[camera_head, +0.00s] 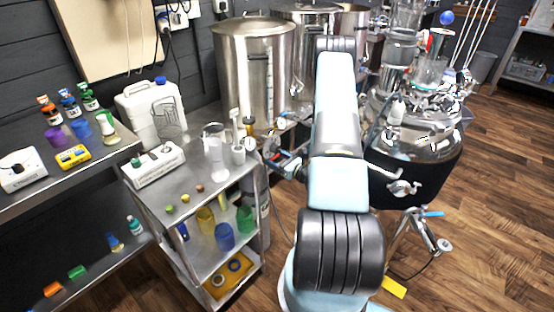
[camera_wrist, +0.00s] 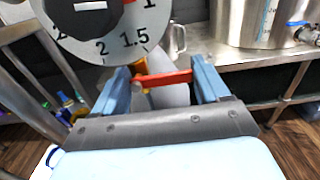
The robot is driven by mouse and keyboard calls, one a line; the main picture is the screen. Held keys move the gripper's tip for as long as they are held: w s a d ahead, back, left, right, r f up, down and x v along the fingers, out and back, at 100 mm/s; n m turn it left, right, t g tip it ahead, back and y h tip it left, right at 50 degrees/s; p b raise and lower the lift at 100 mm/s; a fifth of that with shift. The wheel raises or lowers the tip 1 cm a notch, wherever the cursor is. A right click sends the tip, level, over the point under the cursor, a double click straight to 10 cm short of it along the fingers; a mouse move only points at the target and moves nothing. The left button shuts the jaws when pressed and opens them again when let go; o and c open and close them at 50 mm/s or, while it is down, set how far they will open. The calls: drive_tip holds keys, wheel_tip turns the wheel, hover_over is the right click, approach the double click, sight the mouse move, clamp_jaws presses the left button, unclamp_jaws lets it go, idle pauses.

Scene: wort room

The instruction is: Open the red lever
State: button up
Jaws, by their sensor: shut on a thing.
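The red lever (camera_wrist: 166,78) shows in the middle of the wrist view, lying nearly level below a round dial. My gripper (camera_wrist: 160,72) has its two blue fingers on either side of the lever, and is shut on it, with the lever spanning between the fingers. An orange part and a pale cylindrical part sit just behind the lever. In the head view my arm covers the middle of the picture, and I cannot clearly make out the gripper or the lever there.
The round dial (camera_wrist: 108,30) with numbers hangs close above the left finger. A steel kettle (camera_head: 254,70) stands behind a steel cart (camera_head: 185,185) holding cups and bottles. A rounded steel vessel (camera_head: 425,135) in a black jacket stands right of my arm. Wooden floor is free at right.

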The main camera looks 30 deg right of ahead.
drive_tip(key=shift+d+m, duration=0.25)
drive_tip(key=shift+m, duration=0.05)
drive_tip(key=m, duration=0.2)
drive_tip(key=shift+f+m, duration=0.4)
drive_tip(key=m, duration=0.3)
drive_tip(key=f+m, duration=0.1)
drive_tip(key=m, duration=0.2)
drive_tip(key=f+m, duration=0.1)
drive_tip(key=m, duration=0.2)
drive_tip(key=shift+s+a, duration=0.15)
drive_tip(key=shift+a, duration=0.15)
drive_tip(key=o, duration=0.8)
drive_tip(key=shift+f, duration=0.1)
drive_tip(key=shift+c, duration=0.2)
drive_tip(key=shift+o, duration=1.4)
drive_tip(key=shift+a, duration=0.25)
drive_tip(key=shift+a, duration=0.1)
